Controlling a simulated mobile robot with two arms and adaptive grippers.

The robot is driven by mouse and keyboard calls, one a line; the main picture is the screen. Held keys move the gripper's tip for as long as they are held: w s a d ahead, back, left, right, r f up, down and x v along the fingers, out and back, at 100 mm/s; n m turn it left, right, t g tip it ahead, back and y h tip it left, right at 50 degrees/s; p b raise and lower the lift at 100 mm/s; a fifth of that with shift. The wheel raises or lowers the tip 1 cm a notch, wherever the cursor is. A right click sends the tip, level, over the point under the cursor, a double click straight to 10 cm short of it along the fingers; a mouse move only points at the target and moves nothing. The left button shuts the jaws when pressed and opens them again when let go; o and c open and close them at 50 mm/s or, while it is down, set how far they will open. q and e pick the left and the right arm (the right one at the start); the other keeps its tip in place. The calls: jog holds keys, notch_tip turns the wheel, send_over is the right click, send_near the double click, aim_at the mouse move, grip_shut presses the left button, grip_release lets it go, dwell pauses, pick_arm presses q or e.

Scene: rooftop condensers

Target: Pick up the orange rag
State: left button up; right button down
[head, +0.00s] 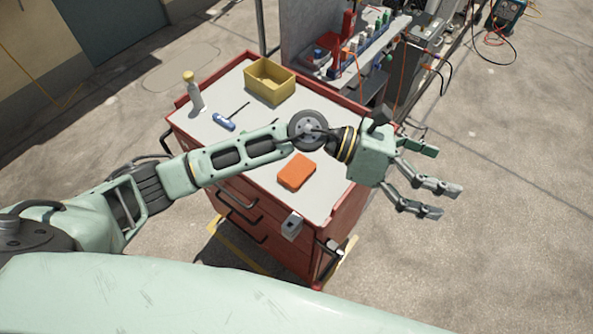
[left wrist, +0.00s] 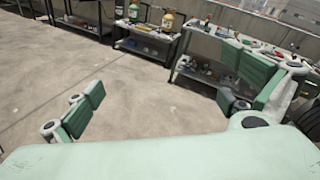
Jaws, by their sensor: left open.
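The orange rag (head: 296,172) lies folded on the light top of a red tool cart (head: 335,212), near the cart's front right part, in the head view. My left arm reaches across above the cart, behind the rag in the picture. My left gripper (head: 432,185) is open and empty, beyond the cart's right edge, to the right of the rag and apart from it. In the left wrist view its fingers (left wrist: 165,108) are spread wide with only concrete floor between them. The rag does not show in that view. My right gripper is not in view.
A cluttered shelf unit (head: 370,50) stands behind the cart. The floor at right is clear.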

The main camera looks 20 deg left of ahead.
pick_arm(q)
jog(key=a+f+m+g+y, duration=0.1)
jog(key=a+f+m+y, duration=0.3)
jog(key=f, duration=0.3)
jog(key=m+y, duration=0.4)
jog(key=y, duration=0.8)
send_over(294, 168)
jog(key=f, duration=0.5)
jog(key=w+f, duration=0.1)
jog(key=f, duration=0.1)
jog(key=shift+f, duration=0.35)
jog(key=shift+s+f+p, duration=0.2)
jog(key=shift+f+p, duration=0.65)
jog(key=shift+f, duration=0.4)
jog(key=f, duration=0.1)
jog(key=f+p, duration=0.1)
jog(key=f, duration=0.1)
jog(key=f+p, duration=0.1)
jog(key=shift+s+f, duration=0.15)
jog(key=shift+s, duration=0.2)
jog(key=shift+w+f, duration=0.1)
jog(key=shift+f, duration=0.25)
jog(key=shift+c, duration=0.5)
jog(key=c, duration=1)
jog(key=shift+r, duration=0.15)
